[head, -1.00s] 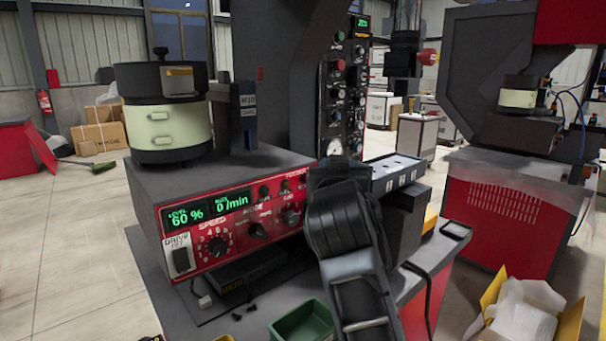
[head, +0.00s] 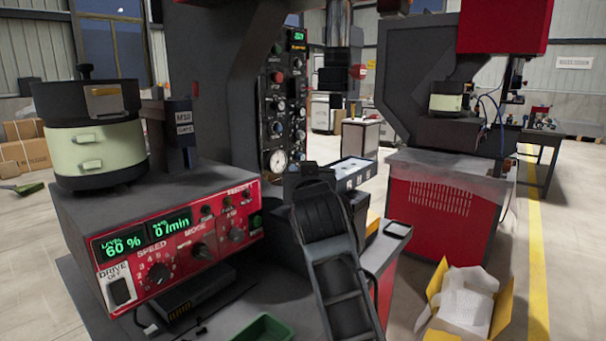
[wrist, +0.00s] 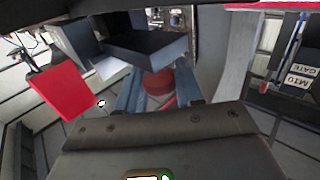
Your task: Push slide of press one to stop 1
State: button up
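A light grey slide block (head: 355,172) with numbered stop marks sticks out at the front of press one (head: 215,75) in the head view. My arm stands directly in front of its left end and hides part of it. My gripper (wrist: 158,76) shows in the wrist view as two blue-grey fingers, apart from each other. A round red part (wrist: 158,84) shows between the fingers; whether they touch it cannot be told. The gripper's tips are hidden in the head view.
The red control box (head: 180,245) with the feeder bowl (head: 95,150) stands left of my arm. A green bin (head: 263,330) is below it. A yellow box (head: 470,305) lies front right. A second press (head: 425,205) stands behind, with open floor around it.

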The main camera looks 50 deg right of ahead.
jog(key=o, duration=0.4)
jog(key=shift+r, duration=0.2)
jog(key=shift+c, duration=0.2)
jog(key=shift+s+a+f, duration=0.15)
jog(key=shift+a, duration=0.05)
jog(key=b+v, duration=0.1)
jog(key=v, duration=0.6)
jog(key=shift+s, duration=0.2)
jog(key=shift+a, duration=0.2)
jog(key=s+a+f+n+t+y, duration=0.2)
jog(key=s+a+f+n+y, duration=0.2)
jog(key=s+a+f, duration=0.4)
jog(key=s+a+f+n+t+y, duration=0.1)
jog(key=s+a+f+n+y, duration=0.3)
jog(key=f, duration=0.6)
jog(key=s+a+f+y, duration=0.1)
jog(key=s+a, duration=0.2)
jog(key=s, duration=0.4)
jog(key=s+a+f+y, duration=0.1)
jog(key=s+a, duration=0.3)
jog(key=s, duration=0.4)
jog(key=s+a+f+n+g+y, duration=0.1)
jog(key=s+a, duration=0.3)
jog(key=s, duration=0.4)
jog(key=shift+f+y, duration=0.25)
jog(key=shift+y, duration=0.65)
